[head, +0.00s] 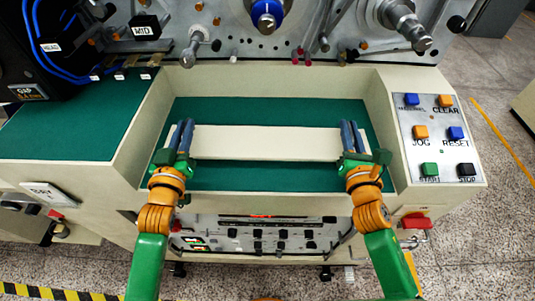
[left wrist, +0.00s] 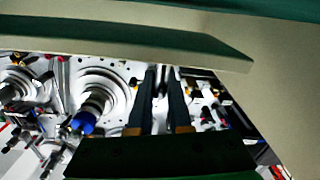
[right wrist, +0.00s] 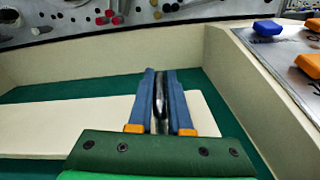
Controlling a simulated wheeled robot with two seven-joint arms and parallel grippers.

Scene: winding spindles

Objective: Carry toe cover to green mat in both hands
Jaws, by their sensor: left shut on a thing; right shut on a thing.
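The toe cover (head: 265,142) is a long cream plate. It lies level over the green mat (head: 270,108) in the machine's recess; a dark band runs along its near edge, and I cannot tell whether it touches the mat. My left gripper (head: 184,136) is shut at its left end, and my right gripper (head: 348,138) is shut at its right end. In the right wrist view the cover (right wrist: 60,125) runs left from the blue fingers (right wrist: 160,98), with a dark shiny piece between them. In the left wrist view the fingers (left wrist: 163,95) are dark and their hold is unclear.
Cream walls surround the recess. A button panel (head: 435,137) stands to the right, and a green side surface (head: 70,125) to the left. Spindles, including a blue-capped one (head: 267,15), stick out of the machine face behind. A control panel (head: 260,235) is below the front edge.

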